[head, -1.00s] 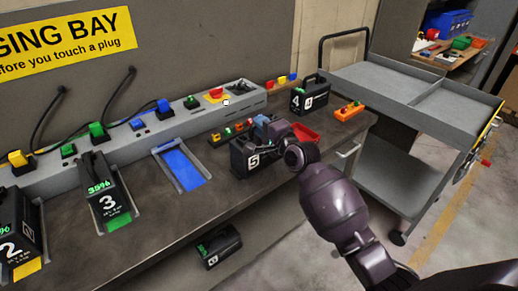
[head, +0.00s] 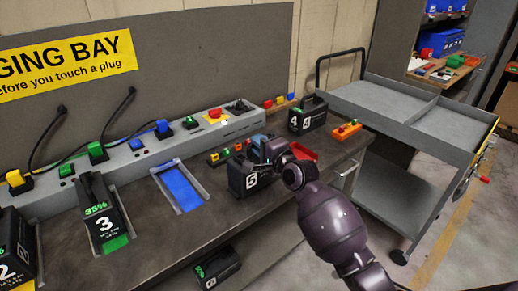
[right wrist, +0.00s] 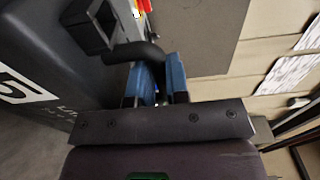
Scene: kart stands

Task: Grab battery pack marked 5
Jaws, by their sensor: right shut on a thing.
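The battery pack marked 5 (head: 240,180) is a dark box with a white number label, upright at the front part of the workbench. My right gripper (head: 263,148) is at its top, its blue fingers shut on the pack's handle. In the right wrist view the blue fingers (right wrist: 160,82) meet the dark handle (right wrist: 136,52), and the pack's body (right wrist: 50,70) with its label fills the left side. I cannot tell whether its base touches the bench. My left gripper is not in view.
Pack 4 (head: 309,115) stands behind, near a red tray (head: 303,151). A grey cart (head: 400,105) is at right. Another pack (head: 218,268) is below the bench edge.

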